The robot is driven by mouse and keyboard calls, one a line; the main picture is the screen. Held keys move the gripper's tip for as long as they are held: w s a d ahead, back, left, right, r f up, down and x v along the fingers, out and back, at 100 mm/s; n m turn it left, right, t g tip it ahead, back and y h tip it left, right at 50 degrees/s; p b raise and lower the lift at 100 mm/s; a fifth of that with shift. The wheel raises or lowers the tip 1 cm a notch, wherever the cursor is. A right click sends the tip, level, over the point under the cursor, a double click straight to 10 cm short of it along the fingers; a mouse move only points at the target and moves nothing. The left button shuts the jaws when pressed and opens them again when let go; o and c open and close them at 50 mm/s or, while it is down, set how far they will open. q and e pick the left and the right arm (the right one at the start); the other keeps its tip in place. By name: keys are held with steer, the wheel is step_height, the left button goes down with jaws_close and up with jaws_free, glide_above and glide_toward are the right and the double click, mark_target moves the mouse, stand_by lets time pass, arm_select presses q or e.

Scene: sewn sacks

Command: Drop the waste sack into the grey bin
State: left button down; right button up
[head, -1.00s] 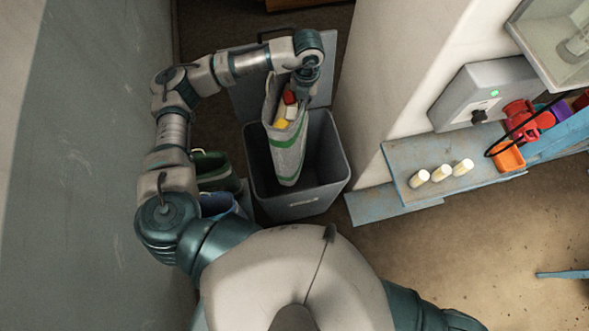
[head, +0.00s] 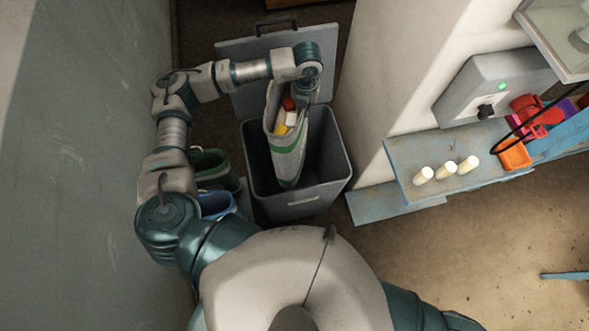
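The waste sack (head: 286,150) is pale grey with green bands, and red, white and yellow items show in its open top. It hangs upright over the open grey bin (head: 331,180), its lower end inside the bin's mouth. The bin's lid (head: 238,92) is tipped back behind it. My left gripper (head: 302,98) is at the sack's upper rim and appears to hold it there; its fingers are small and partly hidden by the wrist. My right gripper is not in view.
A green container (head: 212,168) and a blue container (head: 217,204) stand left of the bin, close to the wall. A white pillar (head: 385,90) rises to its right. A blue shelf (head: 400,160) holds several pale cylinders (head: 446,169). Floor at lower right is mostly clear.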

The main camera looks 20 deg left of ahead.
arm_select(q)
steer(key=c, duration=1.3)
jaws_free()
steer(key=shift+r, duration=0.1)
steer(key=shift+o, duration=0.3)
steer(key=shift+d, duration=0.1)
step_height(320, 180, up, 12)
steer(key=shift+d, duration=0.1)
